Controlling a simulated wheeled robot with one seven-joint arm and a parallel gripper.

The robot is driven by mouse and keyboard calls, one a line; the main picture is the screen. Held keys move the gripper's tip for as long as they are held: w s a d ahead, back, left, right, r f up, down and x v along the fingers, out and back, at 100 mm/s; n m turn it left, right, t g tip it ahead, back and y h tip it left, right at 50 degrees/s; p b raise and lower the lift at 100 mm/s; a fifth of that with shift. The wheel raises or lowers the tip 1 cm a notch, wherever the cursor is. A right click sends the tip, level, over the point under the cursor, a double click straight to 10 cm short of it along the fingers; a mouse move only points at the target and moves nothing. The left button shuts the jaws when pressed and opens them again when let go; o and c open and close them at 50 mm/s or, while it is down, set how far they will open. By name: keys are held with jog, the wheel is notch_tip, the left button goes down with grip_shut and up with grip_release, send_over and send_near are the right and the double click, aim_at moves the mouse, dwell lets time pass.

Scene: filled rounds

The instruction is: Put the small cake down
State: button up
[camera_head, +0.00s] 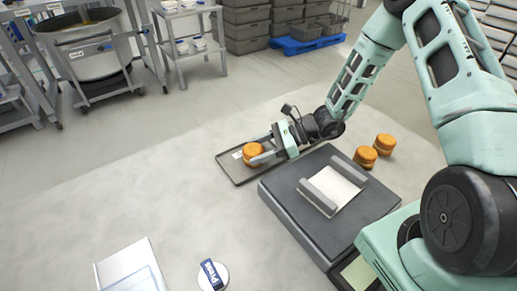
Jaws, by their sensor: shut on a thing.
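A small orange-brown cake (252,152) with a pale filling sits between the fingers of my gripper (262,154), at the middle of the view. My gripper is shut on it. The cake is over a dark, low-rimmed tray (228,166) on the pale floor-like surface. I cannot tell whether the cake's underside touches the tray. A small white label lies at the tray's left part, beside the cake. Two similar cakes stand to the right, one nearer (365,157) and one farther (385,144), apart from my gripper.
A dark scale-like box (325,238) with a pale plate (335,188) between two grey bars stands right of the tray. A white round item with a blue label (212,276) and a white sheet-like item (130,268) lie in front. The surface left of the tray is clear.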

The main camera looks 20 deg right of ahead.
jog(key=shift+f, duration=0.1)
jog(key=shift+o, duration=1.4)
jog(key=shift+f, duration=0.1)
jog(key=o, duration=0.4)
